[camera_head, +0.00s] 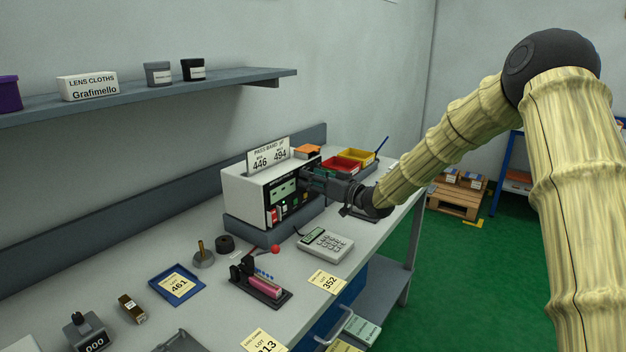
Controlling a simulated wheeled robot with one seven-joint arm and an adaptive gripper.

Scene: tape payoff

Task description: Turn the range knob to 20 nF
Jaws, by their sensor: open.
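The meter (245,191) is a white box with a dark front panel, standing on a grey block on the bench. Its front shows a pale display (283,192) and several coloured sockets or buttons. My gripper (308,178) is at the upper right of the front panel, reaching in from the right. It is open, with its fingers close to the panel; I cannot tell whether they touch it. The range knob and its markings are hidden behind the gripper or too small to make out.
A calculator (326,243), a clamp fixture with a red-ball lever (262,285) and a blue tray (177,285) lie on the bench. Red (341,165) and yellow (358,156) bins stand behind my gripper. A shelf (225,83) runs along the wall above.

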